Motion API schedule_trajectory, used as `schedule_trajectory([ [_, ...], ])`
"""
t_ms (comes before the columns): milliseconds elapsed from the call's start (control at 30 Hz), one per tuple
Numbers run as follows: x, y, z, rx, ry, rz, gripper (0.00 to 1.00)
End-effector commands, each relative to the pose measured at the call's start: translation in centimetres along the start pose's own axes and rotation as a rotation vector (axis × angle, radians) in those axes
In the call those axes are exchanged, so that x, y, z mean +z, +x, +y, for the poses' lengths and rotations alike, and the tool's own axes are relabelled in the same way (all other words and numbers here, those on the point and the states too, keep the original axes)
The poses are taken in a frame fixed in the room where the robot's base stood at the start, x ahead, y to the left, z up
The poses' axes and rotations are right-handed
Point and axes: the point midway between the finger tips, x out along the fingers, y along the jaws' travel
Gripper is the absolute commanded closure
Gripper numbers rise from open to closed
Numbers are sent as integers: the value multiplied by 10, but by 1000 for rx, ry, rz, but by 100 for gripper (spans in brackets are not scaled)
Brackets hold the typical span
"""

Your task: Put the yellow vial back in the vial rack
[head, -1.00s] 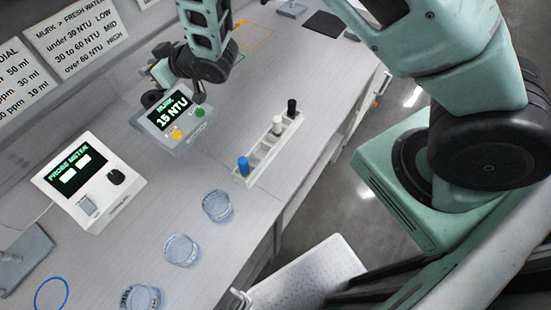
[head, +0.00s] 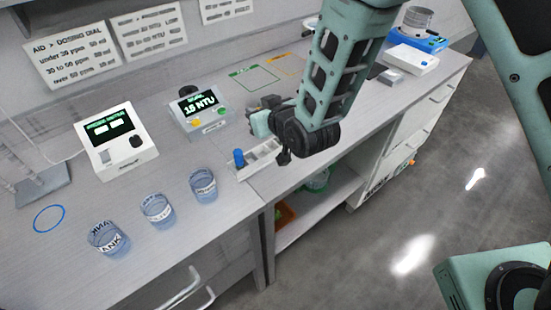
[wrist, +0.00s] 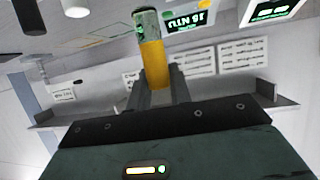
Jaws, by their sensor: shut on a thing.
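The yellow vial (wrist: 153,65) is between the fingers of my gripper (wrist: 158,88) in the wrist view, its clear greenish end pointing away from the palm. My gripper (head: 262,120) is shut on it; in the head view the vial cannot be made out. The pale vial rack (head: 262,160) lies on the counter just below and beside my gripper, partly hidden by my wrist. A blue-capped vial (head: 239,158) stands at its left end. The rack's far end and its other vials are hidden behind my arm in the head view.
The murk meter (head: 202,112) reading 15 NTU stands behind the rack, with the probe meter (head: 117,145) farther left. Several clear beakers (head: 203,186) line the counter's front. A green outline (head: 254,78) marks bare counter at the back.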

Motion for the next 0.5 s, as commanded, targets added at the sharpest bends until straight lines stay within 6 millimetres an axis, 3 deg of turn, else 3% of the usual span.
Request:
schedule_trajectory([
  [200,32,12,0,0,-1,-6,100],
  [500,55,22,0,-1,0,-3,100],
])
